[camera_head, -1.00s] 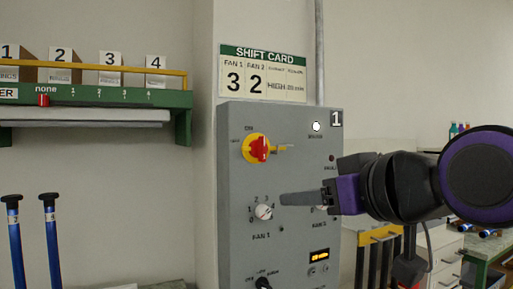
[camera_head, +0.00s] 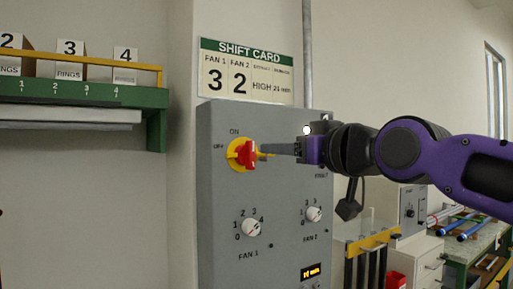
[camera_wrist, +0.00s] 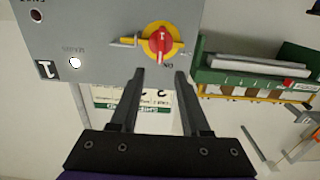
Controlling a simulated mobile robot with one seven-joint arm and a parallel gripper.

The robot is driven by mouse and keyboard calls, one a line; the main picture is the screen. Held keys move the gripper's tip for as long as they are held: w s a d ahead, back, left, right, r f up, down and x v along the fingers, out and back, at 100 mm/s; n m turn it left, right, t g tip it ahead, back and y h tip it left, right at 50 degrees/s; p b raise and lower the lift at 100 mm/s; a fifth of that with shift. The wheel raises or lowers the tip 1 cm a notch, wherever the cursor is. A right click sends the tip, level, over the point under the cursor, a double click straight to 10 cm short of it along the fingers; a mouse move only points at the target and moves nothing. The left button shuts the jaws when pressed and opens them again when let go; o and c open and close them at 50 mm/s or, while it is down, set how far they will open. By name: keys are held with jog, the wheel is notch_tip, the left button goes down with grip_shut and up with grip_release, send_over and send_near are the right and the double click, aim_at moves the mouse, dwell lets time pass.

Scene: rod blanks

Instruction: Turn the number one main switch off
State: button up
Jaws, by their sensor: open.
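The main switch is a red handle (camera_head: 247,154) on a yellow round plate, high on the grey panel (camera_head: 222,215). ON is printed above it and OFF to its left. The handle looks upright, in line with ON. In the wrist view the red handle (camera_wrist: 160,42) appears upside down, just beyond my fingertips. My gripper (camera_head: 268,150) is open and empty, reaching in from the right, level with the switch. In the wrist view its two fingers (camera_wrist: 160,74) are apart, with the handle between their lines. I cannot tell whether they touch anything. The number 1 plate (camera_wrist: 47,69) marks this panel.
A white lamp (camera_head: 307,130) looks lit. The fan 1 knob (camera_head: 251,227) and fan 2 knob (camera_head: 313,213) sit below. A small metal piece (camera_wrist: 125,42) sticks out beside the switch. A shift card (camera_head: 245,70) hangs above; a green shelf (camera_head: 150,98) is at left.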

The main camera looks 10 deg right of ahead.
aim_at(253, 148)
jog(key=x, duration=0.9)
grip_shut()
dwell(1.2)
